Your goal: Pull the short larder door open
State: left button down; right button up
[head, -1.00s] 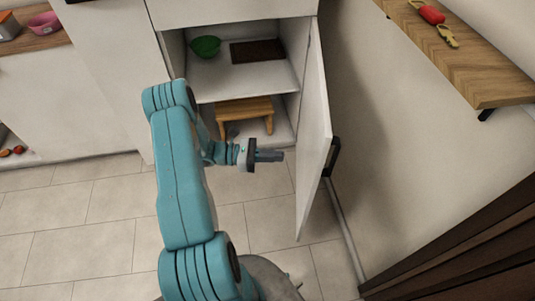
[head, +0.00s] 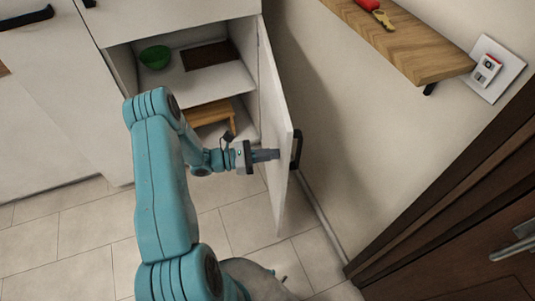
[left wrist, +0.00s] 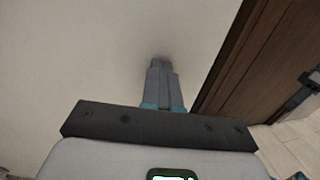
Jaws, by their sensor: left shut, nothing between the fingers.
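The short larder door (head: 272,120) is white and stands swung wide open, its inner face towards the cupboard opening on its left. Its black handle (head: 297,150) is on the outer side, facing right. My left gripper (head: 268,155) is shut and empty at the inner face of the door, with its tips pointing right at it. In the left wrist view the shut fingers (left wrist: 160,75) point at a plain pale surface (left wrist: 90,50), with a dark shadow at the tips. I cannot tell whether they touch it. My right gripper is out of view.
Inside the larder are a green bowl (head: 155,57), a dark brown board (head: 208,56) and a small wooden stool (head: 211,112). A wooden wall shelf (head: 410,45) is at upper right. A dark brown door (head: 470,250) stands at lower right. The tiled floor is clear.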

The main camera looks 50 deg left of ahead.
aim_at(297, 152)
pick_arm(q)
jog(key=b+x, duration=0.1)
jog(key=x, duration=0.7)
jog(key=shift+d, duration=0.1)
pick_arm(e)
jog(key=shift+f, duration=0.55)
pick_arm(q)
jog(key=shift+s, duration=0.1)
